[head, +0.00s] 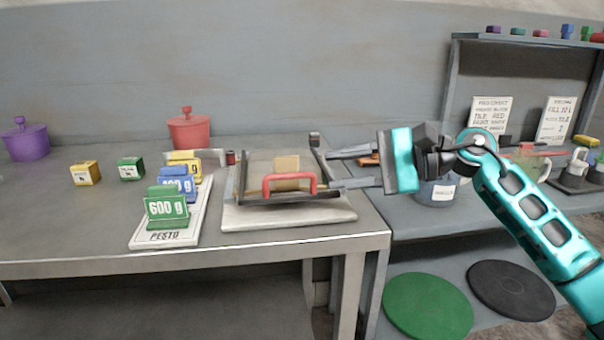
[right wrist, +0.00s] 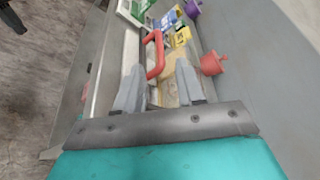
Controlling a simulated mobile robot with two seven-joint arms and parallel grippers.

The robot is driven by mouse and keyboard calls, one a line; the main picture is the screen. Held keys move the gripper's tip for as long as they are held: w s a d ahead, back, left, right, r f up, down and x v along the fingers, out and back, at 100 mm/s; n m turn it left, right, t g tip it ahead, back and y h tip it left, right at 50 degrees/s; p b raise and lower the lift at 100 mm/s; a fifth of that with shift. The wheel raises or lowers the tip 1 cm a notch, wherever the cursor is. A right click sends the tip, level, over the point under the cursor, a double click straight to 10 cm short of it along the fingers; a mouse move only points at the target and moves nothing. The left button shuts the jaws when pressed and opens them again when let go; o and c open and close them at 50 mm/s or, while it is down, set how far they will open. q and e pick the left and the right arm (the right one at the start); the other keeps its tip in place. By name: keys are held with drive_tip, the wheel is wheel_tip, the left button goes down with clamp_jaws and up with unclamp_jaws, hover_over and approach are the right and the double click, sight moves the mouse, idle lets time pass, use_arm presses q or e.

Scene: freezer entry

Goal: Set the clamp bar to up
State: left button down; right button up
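The clamp bar is a dark frame with a red handle (head: 290,178) at its front, over a pale board (head: 290,214) on the grey table. The bar looks low, close to the board, with a tan block (head: 286,164) behind the handle. My right gripper (head: 331,170) is open and empty, just right of the clamp, fingers pointing left toward it. In the right wrist view the red handle (right wrist: 154,54) shows beyond and between the fingertips (right wrist: 160,66); I see no contact. My left gripper is not in view.
A white pesto tray (head: 142,240) with green, blue and yellow 600 g blocks stands left of the clamp. A red pot (head: 189,130) and purple pot (head: 26,141) stand behind. A shelf unit (head: 449,95) is at right. The table's front left is clear.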

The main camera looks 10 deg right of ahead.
sight(302, 174)
drive_tip(key=x, duration=0.7)
clamp_jaws()
drive_tip(key=shift+d, duration=0.1)
idle(0.4)
